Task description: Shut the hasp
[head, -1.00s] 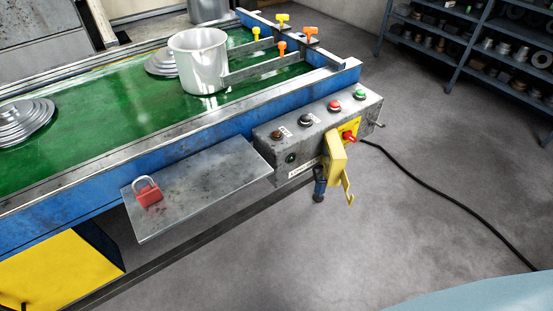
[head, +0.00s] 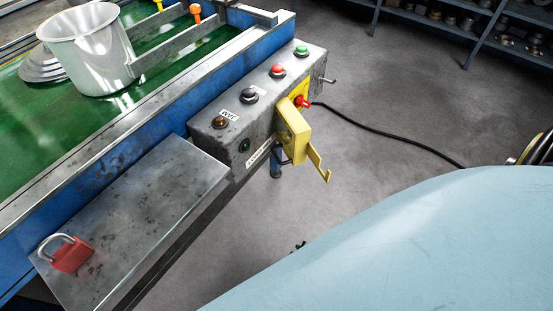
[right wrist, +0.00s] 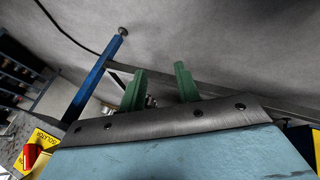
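The yellow hasp (head: 293,135) is on the end of the grey control box, below and beside a red switch handle (head: 303,102). Its flap (head: 319,165) hangs out to the lower right, swung away from the box. In the right wrist view a yellow lettered plate (right wrist: 42,148) and a red handle (right wrist: 31,156) show at the lower left. My right gripper (right wrist: 160,80) has its two green fingers apart, with nothing seen between them. It cannot be made out in the head view, where my light blue arm covers the lower right. My left gripper is not in view.
A red padlock (head: 72,256) lies on a metal shelf (head: 150,200) left of the control box (head: 225,130). A metal pot (head: 90,55) stands on the green conveyor (head: 30,110). A black cable (head: 390,135) crosses the floor. Dark shelving (head: 460,25) stands behind.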

